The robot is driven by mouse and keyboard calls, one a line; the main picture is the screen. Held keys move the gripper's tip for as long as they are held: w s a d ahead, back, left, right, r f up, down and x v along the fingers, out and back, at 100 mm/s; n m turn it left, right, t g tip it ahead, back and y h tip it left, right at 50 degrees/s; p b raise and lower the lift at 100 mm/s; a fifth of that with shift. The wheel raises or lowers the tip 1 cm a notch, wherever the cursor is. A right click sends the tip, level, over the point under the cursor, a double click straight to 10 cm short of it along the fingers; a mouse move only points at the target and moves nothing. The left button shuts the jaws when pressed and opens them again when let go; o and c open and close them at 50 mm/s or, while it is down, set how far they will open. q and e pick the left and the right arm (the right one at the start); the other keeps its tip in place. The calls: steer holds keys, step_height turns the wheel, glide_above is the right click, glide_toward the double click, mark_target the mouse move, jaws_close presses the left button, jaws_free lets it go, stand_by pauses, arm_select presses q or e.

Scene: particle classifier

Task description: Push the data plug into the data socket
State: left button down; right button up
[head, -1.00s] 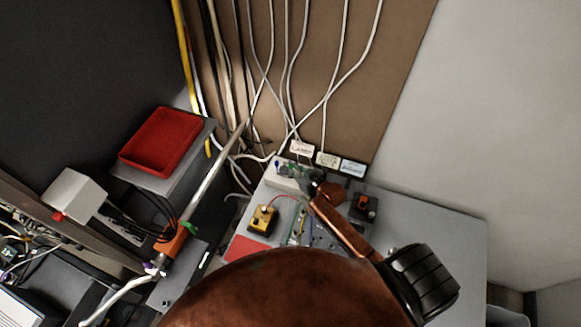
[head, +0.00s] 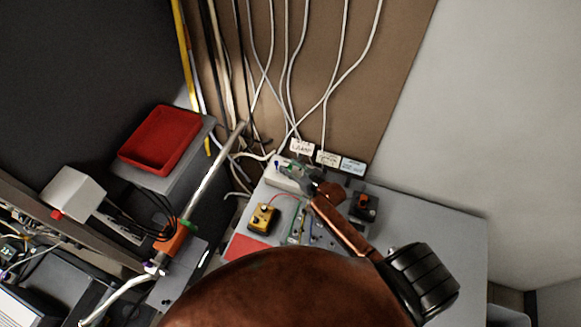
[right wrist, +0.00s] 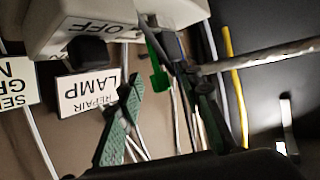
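My right gripper (head: 301,177) is over the back of the grey bench, by a white box (head: 283,178). In the right wrist view its green-padded fingers (right wrist: 165,82) are spread apart. A green piece and a dark connector (right wrist: 172,48) with a cable show beyond the fingertips, at the side of the white box (right wrist: 100,20) marked OFF. No finger clearly touches the connector. I cannot tell whether this connector is the data plug, and I cannot make out the data socket. My left gripper is not in view.
A REPAIR LAMP label (right wrist: 88,93) hangs below the white box in the wrist view. Several cables run up the brown wall panel (head: 355,80). A yellow box (head: 263,217) is on the bench. A red tray (head: 160,140) stands at left. The bench's right side is clear.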

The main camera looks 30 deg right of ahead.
steer(key=v, duration=1.2)
stand_by(0.4)
